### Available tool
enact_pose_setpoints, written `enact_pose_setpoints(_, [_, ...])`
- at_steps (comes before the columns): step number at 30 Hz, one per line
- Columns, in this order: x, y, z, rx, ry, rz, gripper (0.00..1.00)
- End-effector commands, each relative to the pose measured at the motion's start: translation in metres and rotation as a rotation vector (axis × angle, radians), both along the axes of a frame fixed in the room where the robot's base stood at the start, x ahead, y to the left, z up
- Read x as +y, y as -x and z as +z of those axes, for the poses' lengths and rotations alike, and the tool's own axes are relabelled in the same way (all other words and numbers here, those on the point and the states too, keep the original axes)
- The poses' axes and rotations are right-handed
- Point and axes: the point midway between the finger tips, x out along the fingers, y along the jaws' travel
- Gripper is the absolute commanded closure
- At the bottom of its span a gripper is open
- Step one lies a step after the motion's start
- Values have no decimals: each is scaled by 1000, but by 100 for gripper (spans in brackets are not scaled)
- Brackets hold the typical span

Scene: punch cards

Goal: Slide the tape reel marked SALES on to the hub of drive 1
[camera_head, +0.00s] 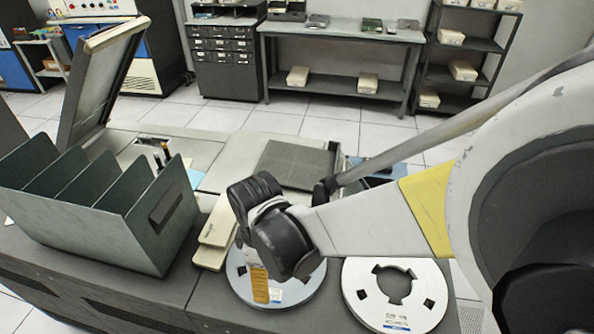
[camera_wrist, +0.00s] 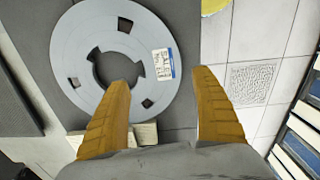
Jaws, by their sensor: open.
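A pale grey reel (camera_head: 300,292) lies flat on the dark counter in the head view, partly hidden by my gripper (camera_head: 262,290). Another pale reel (camera_head: 362,276) lies flat to its right, with a printed label and blue strip too small to read.
A dark divided rack (camera_head: 110,222) stands left on the counter. Cream boxes (camera_head: 212,248) lie between it and the reels. An open lid (camera_head: 100,85) rises behind. A dark grey pad (camera_head: 295,165) lies beyond my gripper. A shelved bench (camera_head: 340,38) stands at the back.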

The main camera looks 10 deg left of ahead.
Motion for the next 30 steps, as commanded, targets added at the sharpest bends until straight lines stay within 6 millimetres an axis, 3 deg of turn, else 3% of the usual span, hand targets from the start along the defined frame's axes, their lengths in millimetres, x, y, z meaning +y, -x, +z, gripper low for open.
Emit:
enact_pose_setpoints(8, [0,0,-17,1,1,2,24])
enact_pose_setpoints(24, [0,0,-85,0,0,0,24])
enact_pose_setpoints(30, [0,0,-95,0,0,0,24])
